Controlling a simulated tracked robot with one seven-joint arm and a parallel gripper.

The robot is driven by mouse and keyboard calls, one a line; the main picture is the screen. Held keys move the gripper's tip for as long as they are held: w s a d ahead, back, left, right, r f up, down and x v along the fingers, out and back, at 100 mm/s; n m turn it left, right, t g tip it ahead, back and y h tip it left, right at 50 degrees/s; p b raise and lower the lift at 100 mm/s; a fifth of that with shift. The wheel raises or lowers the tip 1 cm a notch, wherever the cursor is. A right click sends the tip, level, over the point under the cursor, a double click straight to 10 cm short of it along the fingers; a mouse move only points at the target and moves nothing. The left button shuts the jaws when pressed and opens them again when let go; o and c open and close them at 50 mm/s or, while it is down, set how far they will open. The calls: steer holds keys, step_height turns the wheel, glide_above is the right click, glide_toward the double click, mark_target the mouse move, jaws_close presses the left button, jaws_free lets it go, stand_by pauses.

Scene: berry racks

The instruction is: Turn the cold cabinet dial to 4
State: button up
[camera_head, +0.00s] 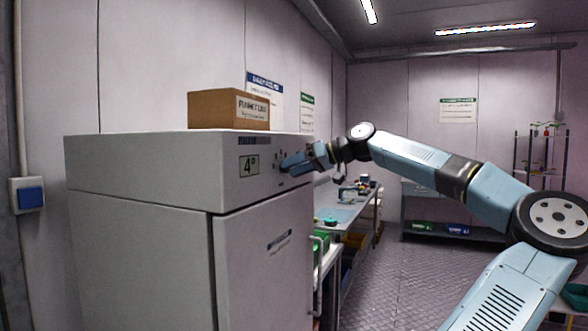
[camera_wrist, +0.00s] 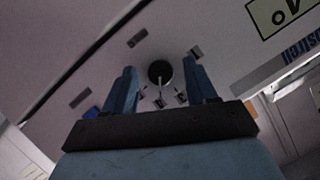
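The cold cabinet (camera_head: 150,230) is a tall pale-grey unit at the left of the head view. A card reading 4° (camera_head: 249,166) is on the upper front panel, left of the dial. In the wrist view the dial (camera_wrist: 160,72) is a round dark knob with a pale pointer line and marks around it. My gripper (camera_head: 285,166) is at the panel in the head view and hides most of the dial there. In the wrist view my gripper (camera_wrist: 163,82) has its two blue fingers apart, one on each side of the dial, with gaps. The dial's setting is not readable.
A cardboard box (camera_head: 228,109) stands on top of the cabinet. A door handle (camera_head: 317,270) runs down the cabinet's right edge. A workbench (camera_head: 345,208) with small items stands behind, along the wall. The floor (camera_head: 400,270) to the right is clear.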

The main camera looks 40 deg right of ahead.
steer(key=v, duration=1.3)
steer(key=shift+s+d, duration=0.25)
steer(key=shift+d, duration=0.05)
steer(key=shift+r, duration=0.15)
